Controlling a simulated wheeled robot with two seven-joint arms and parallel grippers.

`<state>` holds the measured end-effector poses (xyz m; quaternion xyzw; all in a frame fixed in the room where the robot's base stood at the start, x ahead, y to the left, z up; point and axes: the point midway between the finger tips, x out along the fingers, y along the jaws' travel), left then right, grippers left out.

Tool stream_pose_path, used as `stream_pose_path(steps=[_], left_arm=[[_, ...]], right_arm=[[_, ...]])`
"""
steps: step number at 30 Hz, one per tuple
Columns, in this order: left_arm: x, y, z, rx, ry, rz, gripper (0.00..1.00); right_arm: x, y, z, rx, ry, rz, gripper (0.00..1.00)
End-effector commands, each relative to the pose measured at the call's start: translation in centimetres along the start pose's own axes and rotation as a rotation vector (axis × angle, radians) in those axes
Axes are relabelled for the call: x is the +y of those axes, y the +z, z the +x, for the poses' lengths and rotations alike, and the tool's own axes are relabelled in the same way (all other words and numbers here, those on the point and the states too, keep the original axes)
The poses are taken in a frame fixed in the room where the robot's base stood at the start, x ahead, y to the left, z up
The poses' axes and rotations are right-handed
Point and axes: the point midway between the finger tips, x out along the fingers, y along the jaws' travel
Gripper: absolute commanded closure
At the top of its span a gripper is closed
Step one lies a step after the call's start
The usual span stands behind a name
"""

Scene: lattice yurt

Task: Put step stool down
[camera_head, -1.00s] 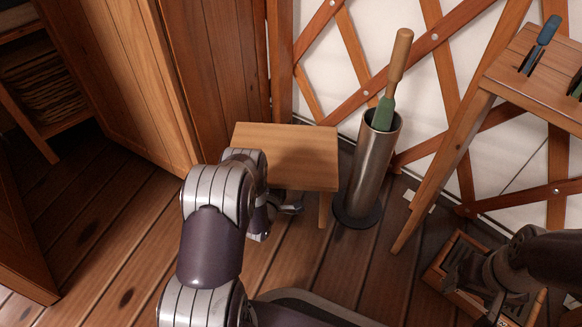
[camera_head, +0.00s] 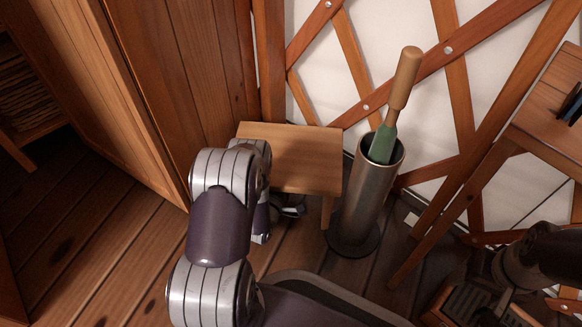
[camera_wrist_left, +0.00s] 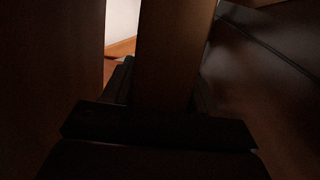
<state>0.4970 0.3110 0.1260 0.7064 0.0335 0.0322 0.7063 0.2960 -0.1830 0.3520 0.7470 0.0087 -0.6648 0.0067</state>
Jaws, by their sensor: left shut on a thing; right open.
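The step stool (camera_head: 302,150) has a flat light-wood top and stands upright between the wooden cabinet and a metal cylinder. One front leg shows below its right corner, close to the floor; I cannot tell whether it touches. My left arm covers the stool's left front. My left gripper (camera_wrist_left: 164,88) is shut on a wooden upright of the stool (camera_wrist_left: 172,45) in the dark left wrist view. In the head view only a bit of it shows under the top. My right gripper (camera_head: 502,306) is open at the lower right, apart from the stool, over a wooden crate.
The metal cylinder (camera_head: 364,200) holds a green tool with a wooden handle (camera_head: 405,78), close to the stool's right. A wooden cabinet (camera_head: 140,90) is at the left. The lattice wall (camera_head: 350,60) is behind. A slant-legged table (camera_head: 555,120) stands right. Floor at lower left is clear.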

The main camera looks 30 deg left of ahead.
Motion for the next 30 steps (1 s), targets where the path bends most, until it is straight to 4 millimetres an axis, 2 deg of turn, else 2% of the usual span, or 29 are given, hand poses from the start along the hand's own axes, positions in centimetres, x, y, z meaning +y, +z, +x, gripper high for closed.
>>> stream_pose_path(steps=[6, 7, 9, 18, 20, 30], left_arm=[[0.1, 0.0, 0.1, -0.001, 0.007, 0.001, 1.00], [-0.1, 0.0, 0.0, -0.001, 0.000, 0.000, 0.33], [-0.1, 0.0, 0.0, -0.001, 0.000, 0.000, 0.17], [0.3, 0.0, 0.0, -0.001, 0.000, 0.000, 0.17], [0.3, 0.0, -0.8, 0.000, -0.002, 0.000, 0.17], [0.4, -0.1, -9.3, 0.004, -0.002, -0.003, 0.17]], right_arm=[[0.0, 0.0, 0.1, 0.000, 0.000, 0.000, 0.24], [0.0, 0.0, 0.0, 0.000, 0.000, 0.000, 0.24], [0.0, 0.0, 0.0, 0.000, 0.000, 0.000, 0.24], [0.0, -0.1, -0.3, 0.000, 0.000, 0.000, 0.24], [0.0, -0.1, -0.7, 0.000, 0.000, 0.000, 0.24], [0.0, -0.4, -3.1, 0.000, 0.000, 0.000, 0.24]])
